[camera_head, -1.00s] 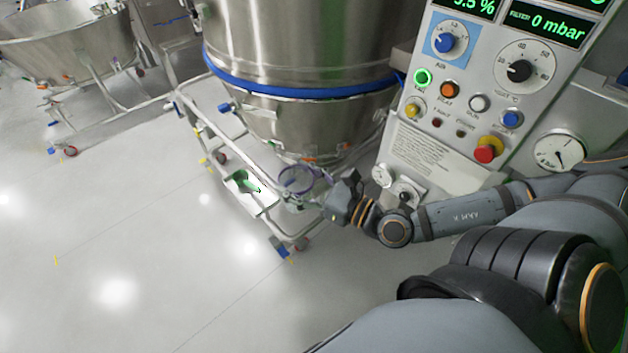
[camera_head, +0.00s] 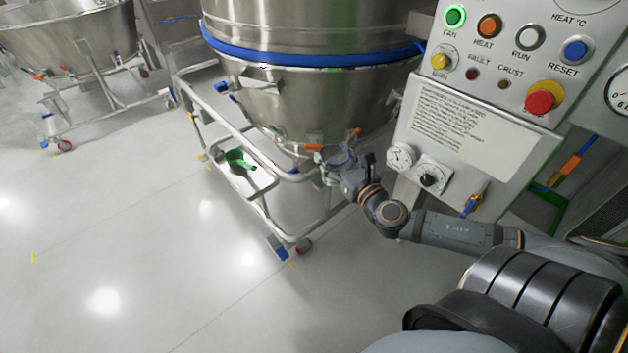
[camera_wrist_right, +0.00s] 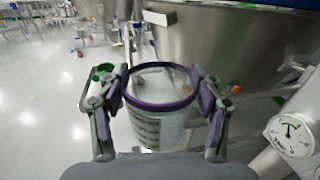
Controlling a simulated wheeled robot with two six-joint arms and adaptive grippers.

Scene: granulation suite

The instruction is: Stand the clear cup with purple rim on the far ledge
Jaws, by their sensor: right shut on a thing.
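The clear cup with purple rim shows best in the right wrist view (camera_wrist_right: 158,122), upright or nearly so, with green printing on its side. My right gripper (camera_wrist_right: 163,95) is shut on it, one finger at each side just below the rim. In the head view the cup (camera_head: 338,158) is small and partly hidden by my right gripper (camera_head: 338,172), in front of the steel bowl's lower cone. My left gripper is in neither view. I cannot tell which surface is the far ledge.
A large steel bowl (camera_head: 300,95) with a blue band stands on a tubular trolley (camera_head: 285,232). A green scoop (camera_head: 238,159) lies on the trolley's small tray (camera_head: 258,180). A control panel (camera_head: 470,125) stands to the right. Another steel bowl (camera_head: 75,40) is at the far left.

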